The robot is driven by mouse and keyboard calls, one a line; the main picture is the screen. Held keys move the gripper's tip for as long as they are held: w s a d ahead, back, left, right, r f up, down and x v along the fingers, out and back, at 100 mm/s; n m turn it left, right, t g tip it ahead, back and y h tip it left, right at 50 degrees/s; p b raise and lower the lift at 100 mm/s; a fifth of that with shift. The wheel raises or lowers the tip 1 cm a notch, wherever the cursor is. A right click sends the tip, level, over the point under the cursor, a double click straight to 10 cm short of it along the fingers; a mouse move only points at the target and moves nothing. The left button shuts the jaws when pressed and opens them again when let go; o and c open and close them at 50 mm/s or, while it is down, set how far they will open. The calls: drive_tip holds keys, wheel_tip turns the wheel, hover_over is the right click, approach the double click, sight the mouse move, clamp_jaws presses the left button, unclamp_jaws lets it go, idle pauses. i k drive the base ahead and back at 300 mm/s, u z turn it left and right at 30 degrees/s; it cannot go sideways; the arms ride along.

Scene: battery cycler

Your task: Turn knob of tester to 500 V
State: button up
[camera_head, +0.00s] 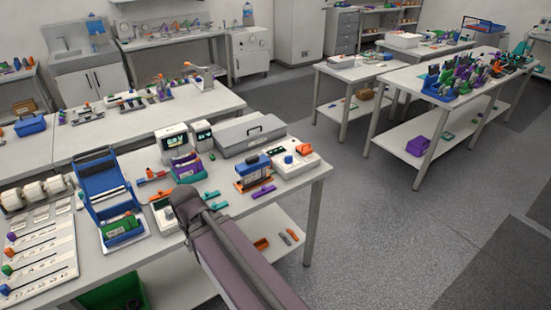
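A white box with a small blue knob (288,159) and an orange part on top stands near the right end of the front bench. Another small white device (166,214) stands further left, partly hidden behind my arm. I cannot tell for certain which one is the tester, and no knob setting or voltage marking is readable. My arm reaches up from the bottom edge to the bench's front edge. I cannot make out my gripper or its fingers, and nothing visible is touching the blue knob.
The front bench (228,203) also carries a grey case (240,143), a blue-and-orange device (252,172), a purple holder with small screens behind it, a blue frame (98,184) and loose coloured parts. A crowded table (460,98) stands right. The floor (400,230) between is clear.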

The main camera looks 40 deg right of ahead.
sight(288, 160)
drive_tip(key=u, duration=0.65)
drive_tip(key=k, duration=1)
drive_tip(key=z, duration=1.7)
drive_tip(key=i, duration=0.4)
drive_tip(key=u, duration=0.35)
